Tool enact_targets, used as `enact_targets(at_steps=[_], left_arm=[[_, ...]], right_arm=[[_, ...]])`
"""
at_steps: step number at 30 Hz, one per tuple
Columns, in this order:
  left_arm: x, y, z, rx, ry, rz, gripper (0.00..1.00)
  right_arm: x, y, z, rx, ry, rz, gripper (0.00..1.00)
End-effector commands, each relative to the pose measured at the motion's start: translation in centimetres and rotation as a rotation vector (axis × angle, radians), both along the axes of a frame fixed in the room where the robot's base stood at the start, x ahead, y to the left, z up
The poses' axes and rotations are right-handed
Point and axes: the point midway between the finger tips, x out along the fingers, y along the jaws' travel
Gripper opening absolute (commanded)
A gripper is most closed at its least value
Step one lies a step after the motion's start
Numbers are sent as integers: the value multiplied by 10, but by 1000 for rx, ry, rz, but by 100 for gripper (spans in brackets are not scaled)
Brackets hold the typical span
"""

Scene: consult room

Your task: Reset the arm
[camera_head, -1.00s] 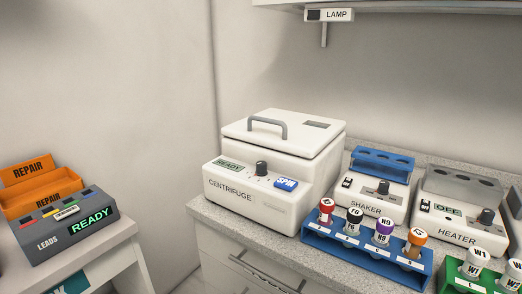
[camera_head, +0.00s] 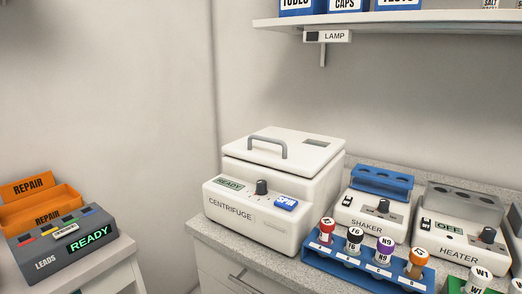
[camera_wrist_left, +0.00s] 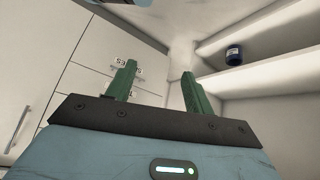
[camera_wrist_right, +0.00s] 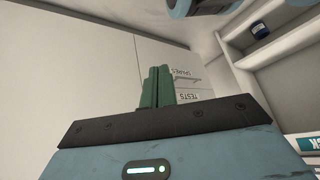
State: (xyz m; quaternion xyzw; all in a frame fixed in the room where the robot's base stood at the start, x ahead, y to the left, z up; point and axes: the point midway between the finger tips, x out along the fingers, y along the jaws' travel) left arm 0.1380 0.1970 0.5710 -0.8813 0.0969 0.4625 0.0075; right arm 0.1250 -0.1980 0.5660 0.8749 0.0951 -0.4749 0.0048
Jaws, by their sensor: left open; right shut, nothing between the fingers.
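My left gripper (camera_wrist_left: 158,88) shows in the left wrist view with its two green fingers apart and nothing between them. My right gripper (camera_wrist_right: 157,84) shows in the right wrist view with its green fingers pressed together and nothing held. Neither gripper shows in the head view. Both wrist views look toward pale cabinet fronts and open shelves, and both grippers appear clear of them.
A white centrifuge (camera_head: 270,190) with its lid shut stands on the counter. Beside it are a blue rack (camera_head: 350,275) of capped tubes, a shaker (camera_head: 368,215) and a heater (camera_head: 455,240). A leads box (camera_head: 65,245) and orange repair bin (camera_head: 50,205) sit at left. A shelf (camera_head: 400,20) overhangs.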

Motion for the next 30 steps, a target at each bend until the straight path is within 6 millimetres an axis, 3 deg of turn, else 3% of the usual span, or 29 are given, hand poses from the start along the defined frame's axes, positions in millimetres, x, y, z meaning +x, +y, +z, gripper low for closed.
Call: enact_targets(at_steps=[1, 8, 15, 20, 30], left_arm=[[6, 0, 18, 0, -19, 0, 53], [17, 2, 70, 5, -60, 0, 53], [43, 5, 123, 8, -155, 0, 53], [52, 6, 135, 11, -183, 0, 53], [49, 7, 131, 12, -173, 0, 53]], right_arm=[[5, 0, 17, -2, -16, 2, 0], [25, -2, 73, -7, -82, 3, 0], [56, -4, 128, -10, -181, 3, 0], [64, -5, 140, -11, -208, 2, 0], [62, -5, 137, -11, -203, 3, 0]])
